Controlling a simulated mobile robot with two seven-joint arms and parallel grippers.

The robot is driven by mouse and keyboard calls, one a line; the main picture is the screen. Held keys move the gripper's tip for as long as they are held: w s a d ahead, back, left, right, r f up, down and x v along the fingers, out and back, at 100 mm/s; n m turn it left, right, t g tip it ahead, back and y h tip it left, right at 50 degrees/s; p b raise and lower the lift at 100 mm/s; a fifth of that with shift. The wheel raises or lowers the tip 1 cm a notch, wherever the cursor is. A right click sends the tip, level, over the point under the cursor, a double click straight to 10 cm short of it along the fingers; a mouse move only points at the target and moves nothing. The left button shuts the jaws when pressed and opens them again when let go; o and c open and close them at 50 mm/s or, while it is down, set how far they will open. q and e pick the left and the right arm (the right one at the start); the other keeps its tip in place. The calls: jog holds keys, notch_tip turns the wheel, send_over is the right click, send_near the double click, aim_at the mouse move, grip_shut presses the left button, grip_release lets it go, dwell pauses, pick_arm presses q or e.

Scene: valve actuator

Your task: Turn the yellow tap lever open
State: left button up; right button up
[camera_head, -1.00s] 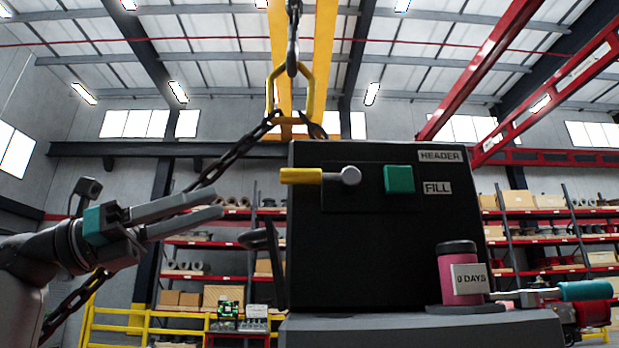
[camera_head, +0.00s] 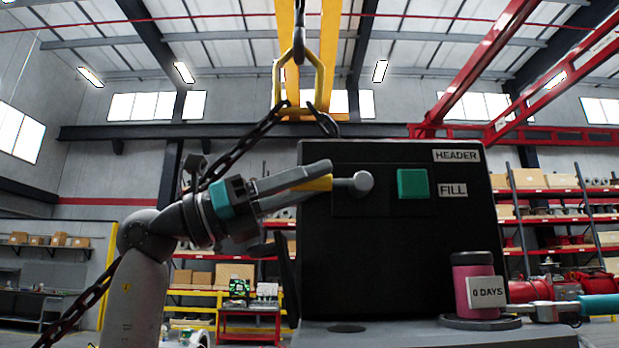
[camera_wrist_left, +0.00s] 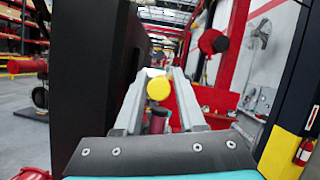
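The yellow tap lever (camera_head: 318,183) sticks out to the left from a grey round pivot (camera_head: 362,181) on the front of the black box (camera_head: 400,255). It lies about level, and most of its length is hidden behind a finger. My left gripper (camera_head: 318,178) is at the lever, with its fingers reaching along it from the left. In the left wrist view the lever's round yellow end (camera_wrist_left: 159,88) shows between the two spread fingers (camera_wrist_left: 160,100). I cannot tell whether a finger touches it.
A green square (camera_head: 413,184) sits right of the pivot, beside the HEADER and FILL labels. A dark chain (camera_head: 240,150) hangs behind my left arm.

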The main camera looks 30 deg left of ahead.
pick_arm(q)
grip_shut()
dwell(1.4)
